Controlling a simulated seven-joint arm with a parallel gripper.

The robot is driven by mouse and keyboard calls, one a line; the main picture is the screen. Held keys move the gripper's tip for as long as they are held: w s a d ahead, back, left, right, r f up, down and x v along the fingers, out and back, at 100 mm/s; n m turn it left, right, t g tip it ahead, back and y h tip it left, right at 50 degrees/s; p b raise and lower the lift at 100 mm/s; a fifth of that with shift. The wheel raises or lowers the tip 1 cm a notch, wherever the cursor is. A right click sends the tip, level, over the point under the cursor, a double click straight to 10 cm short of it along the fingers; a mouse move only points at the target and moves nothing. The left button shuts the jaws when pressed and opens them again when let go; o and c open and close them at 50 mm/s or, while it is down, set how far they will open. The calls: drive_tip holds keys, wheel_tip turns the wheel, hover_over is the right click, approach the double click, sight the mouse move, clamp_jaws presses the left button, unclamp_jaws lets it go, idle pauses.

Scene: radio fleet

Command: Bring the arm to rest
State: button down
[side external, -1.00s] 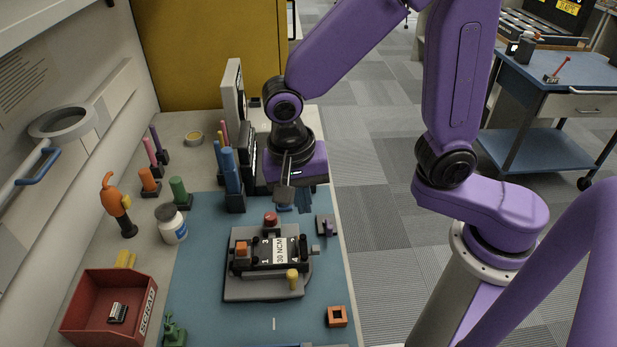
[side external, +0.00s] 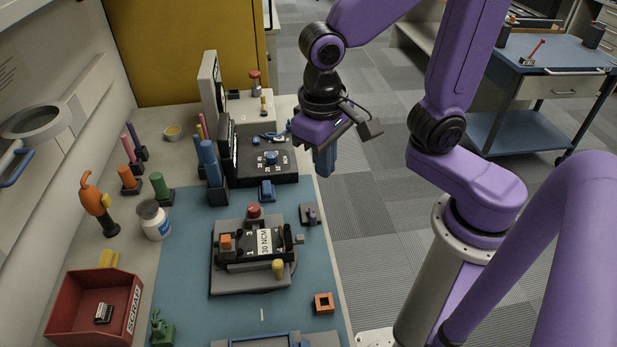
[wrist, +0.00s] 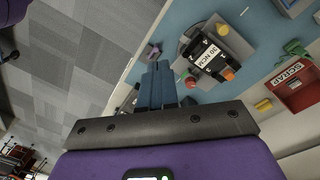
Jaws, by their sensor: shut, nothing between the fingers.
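My arm is raised, and my gripper (side external: 325,160) hangs in the air at the right edge of the bench, beside the black device with a blue knob (side external: 270,158). Its blue fingers are together with nothing between them. In the wrist view the closed fingers (wrist: 158,85) point toward the bench edge. The fixture marked 30 NCM (side external: 262,243) sits on the blue mat (side external: 185,270), apart from my gripper. The fixture also shows in the wrist view (wrist: 212,55).
A red SCRAP bin (side external: 62,305) stands at the front left. An orange square block (side external: 324,303) lies near the right edge. Open floor lies right of the bench.

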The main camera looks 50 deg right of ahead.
drive_tip(key=s+d+n+y, duration=0.1)
drive_tip(key=s+d+n, duration=0.6)
drive_tip(key=n, duration=0.5)
drive_tip(key=shift+s+f+n, duration=0.4)
drive_tip(key=shift+s, duration=0.65)
